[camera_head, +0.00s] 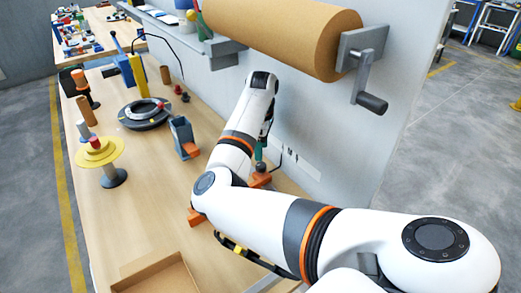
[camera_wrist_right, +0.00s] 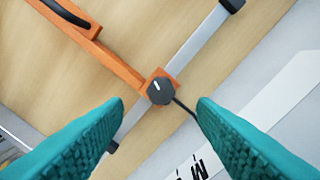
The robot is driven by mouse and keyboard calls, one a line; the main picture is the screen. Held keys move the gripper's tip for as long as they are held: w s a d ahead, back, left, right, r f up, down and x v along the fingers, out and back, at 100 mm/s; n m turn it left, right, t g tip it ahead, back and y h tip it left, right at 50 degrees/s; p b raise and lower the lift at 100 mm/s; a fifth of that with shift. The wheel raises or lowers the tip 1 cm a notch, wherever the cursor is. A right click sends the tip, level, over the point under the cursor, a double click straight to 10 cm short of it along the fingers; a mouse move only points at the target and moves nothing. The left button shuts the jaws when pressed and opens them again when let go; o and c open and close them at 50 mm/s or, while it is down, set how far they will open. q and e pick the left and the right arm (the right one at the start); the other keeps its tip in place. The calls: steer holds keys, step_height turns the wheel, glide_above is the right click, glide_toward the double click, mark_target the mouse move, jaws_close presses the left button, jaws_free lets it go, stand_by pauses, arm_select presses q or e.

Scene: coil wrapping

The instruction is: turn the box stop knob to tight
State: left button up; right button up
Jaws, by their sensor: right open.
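The box stop knob (camera_wrist_right: 160,91) is a dark faceted knob with a short white mark, on an orange block at the end of an orange bar (camera_wrist_right: 112,58). The block sits on a grey metal rail (camera_wrist_right: 190,50). My right gripper (camera_wrist_right: 160,103) is open, its teal fingertips on either side of the knob in the picture, apart from it. In the head view the right gripper (camera_head: 260,152) is mostly hidden by my arm, just above the orange block (camera_head: 260,180). My left gripper is not in view.
A cardboard box (camera_head: 158,275) lies at the front of the table. A grey holder (camera_head: 183,137), a black ring (camera_head: 145,114) and a yellow disc stand (camera_head: 100,152) are to the left. A large brown paper roll (camera_head: 275,35) with a crank (camera_head: 369,85) hangs above. A black cable runs beside the knob.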

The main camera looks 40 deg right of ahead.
mark_target(261, 164)
step_height(261, 164, down, 5)
steer(key=shift+r+p, duration=0.1)
steer(key=shift+p, duration=0.2)
steer(key=shift+f, duration=0.85)
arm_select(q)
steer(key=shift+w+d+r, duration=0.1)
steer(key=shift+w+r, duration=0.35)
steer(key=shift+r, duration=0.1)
